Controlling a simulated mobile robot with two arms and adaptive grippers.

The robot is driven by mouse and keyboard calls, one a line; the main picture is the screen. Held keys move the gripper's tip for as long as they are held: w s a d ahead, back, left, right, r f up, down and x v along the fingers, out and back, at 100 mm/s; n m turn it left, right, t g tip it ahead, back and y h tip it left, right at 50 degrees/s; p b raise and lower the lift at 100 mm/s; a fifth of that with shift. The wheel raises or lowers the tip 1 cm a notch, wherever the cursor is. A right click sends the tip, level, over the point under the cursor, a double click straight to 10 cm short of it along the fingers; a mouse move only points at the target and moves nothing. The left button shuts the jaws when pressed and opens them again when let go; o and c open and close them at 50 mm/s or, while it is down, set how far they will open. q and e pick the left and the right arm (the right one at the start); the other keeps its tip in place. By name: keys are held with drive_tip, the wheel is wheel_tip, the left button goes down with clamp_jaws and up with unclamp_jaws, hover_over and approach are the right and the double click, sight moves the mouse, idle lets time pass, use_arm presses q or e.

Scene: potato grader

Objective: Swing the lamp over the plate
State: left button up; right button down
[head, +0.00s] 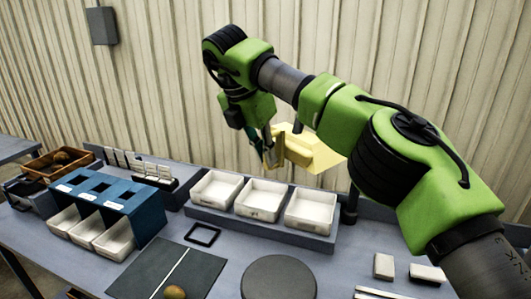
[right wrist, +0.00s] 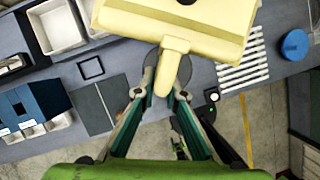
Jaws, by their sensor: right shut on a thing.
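The yellow lamp head (head: 315,150) hangs above the table at the back, above and behind the right-hand white bin in the head view. In the right wrist view the lamp head (right wrist: 175,20) fills the top, with a tab-like handle pointing toward my fingers. My right gripper (head: 271,152) is shut on the handle at the lamp's left side; its fingers (right wrist: 163,92) show on both sides of the tab. The plate (head: 279,278), a dark grey disc, lies at the table's front. A round grey shape, apparently the plate, shows partly behind the handle in the wrist view. My left gripper is out of view.
White bins (head: 260,199) stand in a row behind the plate. A dark mat (head: 168,270) with a potato (head: 174,292) lies left of it. A blue sorter (head: 102,195) stands farther left. Small white blocks (head: 384,266) lie to the right. A dark post (head: 349,207) stands beside the bins.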

drive_tip(key=shift+w+r, duration=0.2)
drive_tip(key=shift+r, duration=0.15)
drive_tip(key=c, duration=2.4)
unclamp_jaws()
drive_tip(key=shift+o, duration=0.2)
drive_tip(key=shift+w+a+f, duration=0.1)
drive_tip(key=shift+w+f, duration=0.1)
drive_tip(key=shift+f, duration=0.1)
drive_tip(key=shift+s, duration=0.1)
drive_tip(key=v, duration=0.7)
drive_tip(key=shift+r, duration=0.2)
